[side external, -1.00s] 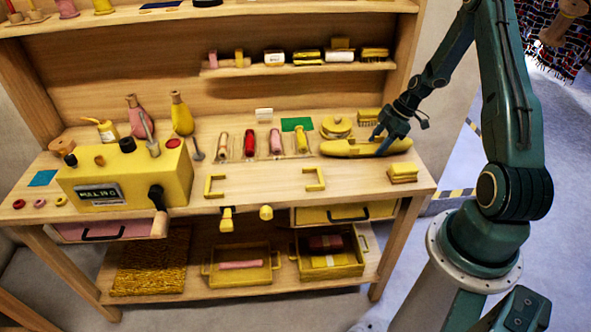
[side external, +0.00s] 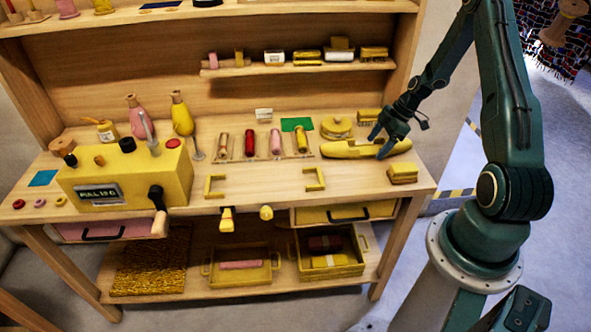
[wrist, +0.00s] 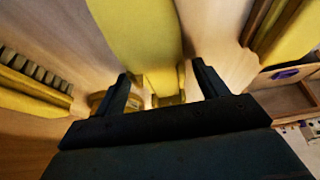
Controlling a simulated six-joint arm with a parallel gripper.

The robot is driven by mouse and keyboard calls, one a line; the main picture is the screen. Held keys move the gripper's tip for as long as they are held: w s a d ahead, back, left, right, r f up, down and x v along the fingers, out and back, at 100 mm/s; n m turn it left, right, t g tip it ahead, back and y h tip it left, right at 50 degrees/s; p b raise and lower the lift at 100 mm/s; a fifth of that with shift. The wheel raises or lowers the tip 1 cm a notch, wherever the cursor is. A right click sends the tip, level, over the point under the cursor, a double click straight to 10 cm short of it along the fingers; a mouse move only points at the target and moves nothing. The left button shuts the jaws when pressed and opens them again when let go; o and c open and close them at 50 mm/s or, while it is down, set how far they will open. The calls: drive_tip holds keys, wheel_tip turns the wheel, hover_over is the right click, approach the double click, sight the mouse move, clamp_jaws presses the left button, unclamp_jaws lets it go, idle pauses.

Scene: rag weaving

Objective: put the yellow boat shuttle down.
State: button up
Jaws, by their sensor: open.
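The yellow boat shuttle (side external: 346,150) lies lengthwise on the wooden bench top (side external: 255,186), at its right end. My gripper (side external: 383,148) is over the right part of the shuttle, with its fingers spread. In the wrist view, the shuttle (wrist: 140,35) runs from the top of the picture down between the two open fingers of my gripper (wrist: 163,85), with bench wood showing on each side of it. Whether a finger still touches the shuttle cannot be told.
A yellow brush (side external: 403,173) lies in front of the shuttle at the right. A round yellow item (side external: 336,127) and another brush (side external: 368,116) sit behind it. Bare bench lies in front.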

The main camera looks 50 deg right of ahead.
drive_tip(key=v, duration=1.2)
drive_tip(key=shift+r, duration=0.15)
idle(0.3)
drive_tip(key=w+a+r+m+h, duration=0.2)
drive_tip(key=a+r+m+h, duration=0.15)
drive_tip(key=a+r, duration=1.4)
drive_tip(key=s+a+r+m+t, duration=0.1)
drive_tip(key=s+a+r+m, duration=0.1)
drive_tip(key=s+a, duration=0.5)
drive_tip(key=s+a+r+m+t, duration=0.1)
drive_tip(key=s+a+r+m, duration=0.1)
drive_tip(key=s+a, duration=0.4)
drive_tip(key=shift+s+a+m, duration=0.4)
drive_tip(key=shift+a+m, duration=0.35)
drive_tip(key=shift+a, duration=0.3)
